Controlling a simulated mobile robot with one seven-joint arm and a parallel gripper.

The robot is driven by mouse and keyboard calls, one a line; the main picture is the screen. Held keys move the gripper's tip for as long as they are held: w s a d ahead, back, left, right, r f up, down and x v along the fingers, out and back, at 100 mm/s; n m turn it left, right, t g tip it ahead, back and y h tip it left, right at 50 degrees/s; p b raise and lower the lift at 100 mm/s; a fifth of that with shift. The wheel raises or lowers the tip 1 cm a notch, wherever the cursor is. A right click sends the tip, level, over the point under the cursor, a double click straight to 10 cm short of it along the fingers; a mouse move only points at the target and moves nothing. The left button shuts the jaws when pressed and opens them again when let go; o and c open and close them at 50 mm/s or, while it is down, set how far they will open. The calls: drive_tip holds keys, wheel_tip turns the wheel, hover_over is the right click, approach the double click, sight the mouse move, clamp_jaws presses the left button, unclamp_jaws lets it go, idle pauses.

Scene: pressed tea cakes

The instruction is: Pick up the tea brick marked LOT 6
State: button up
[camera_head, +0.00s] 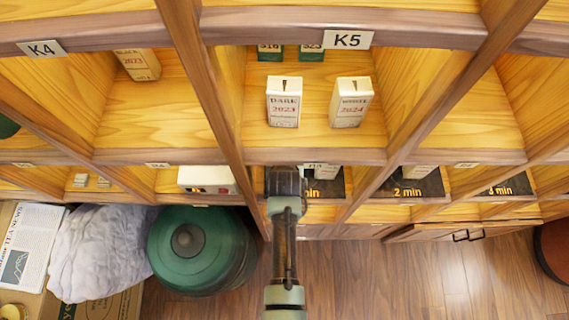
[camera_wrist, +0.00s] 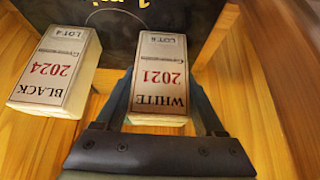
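The tea brick marked LOT 6 (camera_wrist: 160,72) is a cream box reading WHITE 2021, upside down in the wrist view. My gripper (camera_wrist: 161,84) is open, with one finger on each side of this brick; I cannot tell whether either finger touches it. Another cream brick (camera_wrist: 58,72), reading BLACK 2024 and LOT 4, stands beside it at the left of the wrist view. In the head view my gripper (camera_head: 287,180) is at the front of a lower compartment. A pale brick (camera_head: 328,172) shows partly to its right, its marking unreadable there. The LOT 6 brick cannot be made out there.
A dark board marked 1 min (camera_head: 325,188) lies in the lower compartment. Wooden dividers and a shelf edge (camera_head: 330,156) close it in. Above, in K5, stand bricks reading DARK 2023 (camera_head: 284,101) and 2024 (camera_head: 351,102). A green lidded bin (camera_head: 200,262) stands lower left.

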drive_tip(key=c, duration=0.9)
drive_tip(key=shift+o, duration=0.2)
drive_tip(key=shift+b, duration=0.45)
